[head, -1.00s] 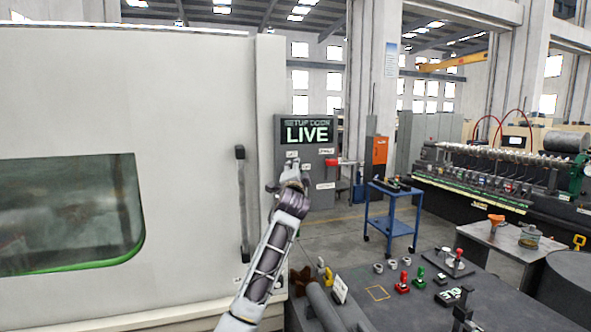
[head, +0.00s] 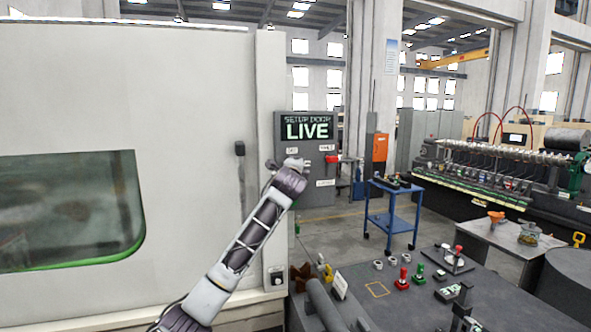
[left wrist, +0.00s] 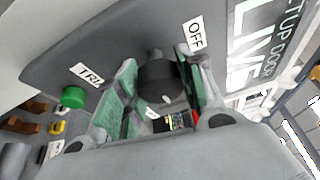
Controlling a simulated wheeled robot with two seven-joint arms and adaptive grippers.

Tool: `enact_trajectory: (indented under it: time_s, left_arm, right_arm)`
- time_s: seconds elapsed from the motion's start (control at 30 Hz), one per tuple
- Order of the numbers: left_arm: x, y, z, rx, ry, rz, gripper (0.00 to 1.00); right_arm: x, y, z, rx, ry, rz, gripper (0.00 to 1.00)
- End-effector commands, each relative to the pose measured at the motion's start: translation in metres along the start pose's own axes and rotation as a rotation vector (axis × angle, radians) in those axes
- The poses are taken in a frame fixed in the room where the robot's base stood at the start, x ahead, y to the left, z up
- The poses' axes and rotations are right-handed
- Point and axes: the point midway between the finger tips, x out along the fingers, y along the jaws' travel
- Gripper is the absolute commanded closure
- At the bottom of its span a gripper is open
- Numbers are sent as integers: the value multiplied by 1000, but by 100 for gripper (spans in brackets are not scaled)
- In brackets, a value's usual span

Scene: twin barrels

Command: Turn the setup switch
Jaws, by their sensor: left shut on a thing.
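The grey control panel (head: 321,190) stands at the right edge of the large machine. Its screen (head: 307,130) reads "SETUP DOOR" and "LIVE" in both views. My left gripper (head: 294,166) is at the panel's left side, below the screen, and hides the switch in the head view. In the left wrist view the switch is a dark round knob (left wrist: 158,78) with a small pale mark. My left gripper's green-padded fingers (left wrist: 163,84) lie on both sides of the knob, shut on it. An "OFF" label (left wrist: 195,35) is beside it. My right gripper is not in view.
A red knob (head: 332,159) sticks out at the panel's right. A green button (left wrist: 73,97) is near the gripper in the left wrist view. A dark table (head: 400,315) holds several small parts at lower right.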

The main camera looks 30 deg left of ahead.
Motion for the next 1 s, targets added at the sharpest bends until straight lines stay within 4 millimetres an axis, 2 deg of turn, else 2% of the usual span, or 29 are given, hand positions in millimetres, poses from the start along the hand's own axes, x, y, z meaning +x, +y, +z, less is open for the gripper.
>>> enact_trajectory:
  time_s: [0.5,0.53,0.67,0.7,1.0]
  left_arm:
    - [0,0,0,26,1,9,86]
    - [0,0,0,26,1,9,60]
    - [0,0,0,25,1,10,43]
    - [0,0,0,25,1,10,40]
    - [0,0,0,25,1,10,40]
  right_arm:
    - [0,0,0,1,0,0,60]
    - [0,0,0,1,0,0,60]
    - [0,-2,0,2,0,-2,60]
    - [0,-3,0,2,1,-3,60]
    - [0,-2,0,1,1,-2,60]
